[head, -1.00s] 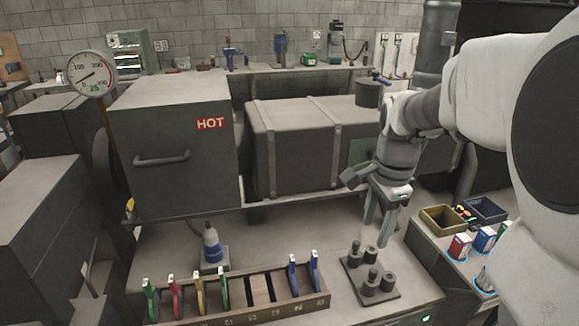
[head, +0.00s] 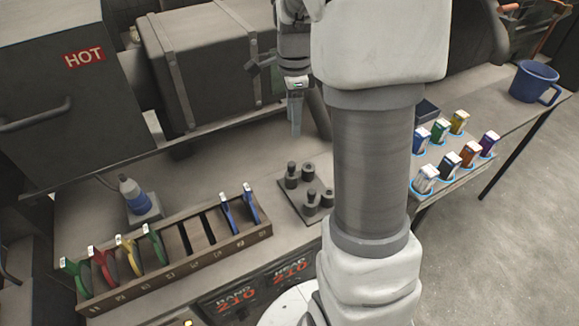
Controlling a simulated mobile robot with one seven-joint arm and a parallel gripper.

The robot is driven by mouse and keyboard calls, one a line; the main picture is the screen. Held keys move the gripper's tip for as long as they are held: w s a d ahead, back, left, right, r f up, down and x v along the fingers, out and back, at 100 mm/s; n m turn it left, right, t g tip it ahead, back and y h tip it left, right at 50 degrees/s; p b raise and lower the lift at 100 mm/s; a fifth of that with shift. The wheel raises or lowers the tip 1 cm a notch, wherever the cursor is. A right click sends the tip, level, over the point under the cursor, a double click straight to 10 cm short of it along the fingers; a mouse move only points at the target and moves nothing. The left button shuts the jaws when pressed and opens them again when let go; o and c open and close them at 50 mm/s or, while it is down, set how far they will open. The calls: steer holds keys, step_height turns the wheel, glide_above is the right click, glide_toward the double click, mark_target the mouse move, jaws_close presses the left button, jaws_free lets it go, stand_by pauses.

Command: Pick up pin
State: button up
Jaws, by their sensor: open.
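Dark pin-like pegs stand upright in short round holders, one farther peg (head: 291,170) and one nearer peg (head: 311,193). They are on a small dark plate (head: 294,197) on the bench. I cannot tell for sure which is the pin. Two short dark cylinders stand beside them on the same plate. My gripper (head: 296,131) points down above and behind the plate, in the upper middle of the head view. Its fingers are seen nearly edge-on. It is open, holds nothing and is apart from the pegs.
A wooden rack (head: 185,270) with coloured handled tools stands left of the plate. The HOT box (head: 60,90) and strapped case (head: 200,62) stand behind. Small coloured boxes and a blue mug (head: 530,82) are right.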

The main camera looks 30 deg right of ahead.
mark_target(291, 163)
step_height(291, 163, down, 10)
steer(key=shift+f+b, duration=0.15)
steer(key=shift+b, duration=0.2)
steer(key=shift+s+a+f, duration=0.1)
steer(key=shift+a+f, duration=0.05)
steer(key=shift+f, duration=1.2)
steer(key=shift+s+a+f, duration=0.1)
steer(key=shift+a+f, duration=0.05)
steer(key=shift+f, duration=1.15)
jaws_close()
